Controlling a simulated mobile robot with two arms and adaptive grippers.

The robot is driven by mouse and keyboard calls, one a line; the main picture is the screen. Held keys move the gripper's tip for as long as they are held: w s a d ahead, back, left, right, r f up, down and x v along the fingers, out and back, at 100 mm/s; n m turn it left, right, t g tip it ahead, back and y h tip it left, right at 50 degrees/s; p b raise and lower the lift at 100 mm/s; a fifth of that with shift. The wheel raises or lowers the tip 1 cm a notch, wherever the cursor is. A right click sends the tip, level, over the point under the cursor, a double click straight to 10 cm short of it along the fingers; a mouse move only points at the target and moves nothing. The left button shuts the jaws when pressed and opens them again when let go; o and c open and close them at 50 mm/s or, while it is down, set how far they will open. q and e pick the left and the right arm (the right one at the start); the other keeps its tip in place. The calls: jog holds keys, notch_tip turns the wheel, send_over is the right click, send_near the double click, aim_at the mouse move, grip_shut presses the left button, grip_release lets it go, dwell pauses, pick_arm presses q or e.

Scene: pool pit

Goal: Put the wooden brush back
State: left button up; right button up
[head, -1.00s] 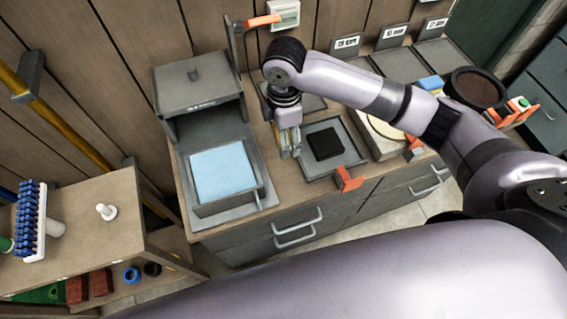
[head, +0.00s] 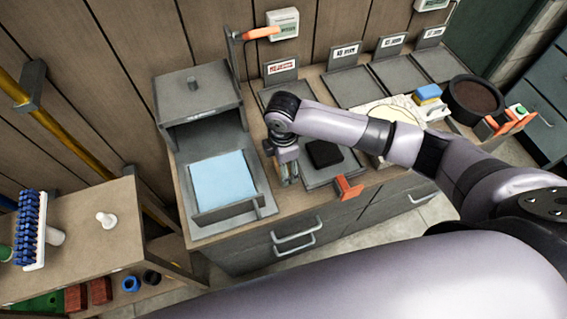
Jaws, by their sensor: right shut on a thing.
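My right gripper (head: 287,172) reaches down over the bench, beside the left edge of a grey tray (head: 318,179) with a black pad (head: 325,154) on it. Its fingers are shut on a narrow thing with a tan edge, which I take to be the wooden brush (head: 293,171). The fingers hide most of it, and I cannot tell whether it touches the bench. My left gripper is not in view.
Labelled grey trays (head: 398,68) line the wall behind my right arm. A grey box with a light blue cloth (head: 224,178) stands to the left. An orange clip (head: 347,188) marks the front edge. A blue-bristled brush (head: 31,228) stands on the left shelf.

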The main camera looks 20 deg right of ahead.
jog(key=shift+f, duration=0.15)
jog(key=o, duration=1.1)
notch_tip(320, 180, up, 12)
jog(key=shift+r+b, duration=0.25)
jog(key=shift+b, duration=0.1)
